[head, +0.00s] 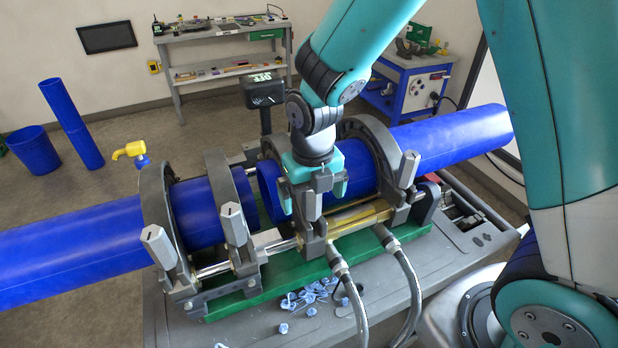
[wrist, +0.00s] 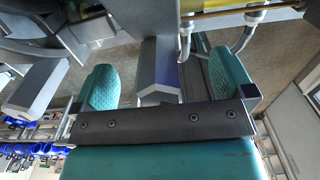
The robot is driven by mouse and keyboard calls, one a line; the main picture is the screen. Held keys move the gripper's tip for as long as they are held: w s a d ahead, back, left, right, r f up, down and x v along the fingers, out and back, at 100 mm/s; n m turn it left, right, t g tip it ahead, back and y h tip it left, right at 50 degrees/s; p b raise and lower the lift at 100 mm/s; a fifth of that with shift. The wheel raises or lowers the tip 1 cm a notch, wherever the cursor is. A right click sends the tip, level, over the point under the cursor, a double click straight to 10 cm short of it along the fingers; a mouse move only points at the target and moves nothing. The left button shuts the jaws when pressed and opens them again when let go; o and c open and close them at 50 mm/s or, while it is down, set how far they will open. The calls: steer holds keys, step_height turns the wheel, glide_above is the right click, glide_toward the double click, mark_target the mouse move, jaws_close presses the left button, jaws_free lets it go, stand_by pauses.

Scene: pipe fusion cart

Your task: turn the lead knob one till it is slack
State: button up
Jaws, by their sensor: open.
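Grey clamp knobs stand on the clamp rings of the pipe cart. One knob (head: 311,206) is under my gripper (head: 313,190), at the ring near the gap between the pipe ends. In the wrist view this knob (wrist: 159,72) lies between the teal fingers of my gripper (wrist: 162,84), with a gap on each side. My gripper is open and holds nothing. Other knobs stand at the far left ring (head: 159,245), the inner left ring (head: 234,223) and the right ring (head: 408,168). No label shows which is lead knob one. The knob's top is partly hidden by my gripper.
Blue pipes lie in the clamps, left (head: 80,250) and right (head: 455,134). Two grey hoses (head: 352,290) rise in front of the clamps. Pale blue bits litter the cart top (head: 300,298). A dark display box (head: 263,90) stands behind. A neighbouring knob (wrist: 35,88) is near the left finger.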

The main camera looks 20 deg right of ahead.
step_height(320, 180, up, 6)
steer(key=p, duration=0.4)
steer(key=shift+p, duration=0.4)
steer(key=shift+f, duration=0.1)
steer(key=shift+c, duration=0.2)
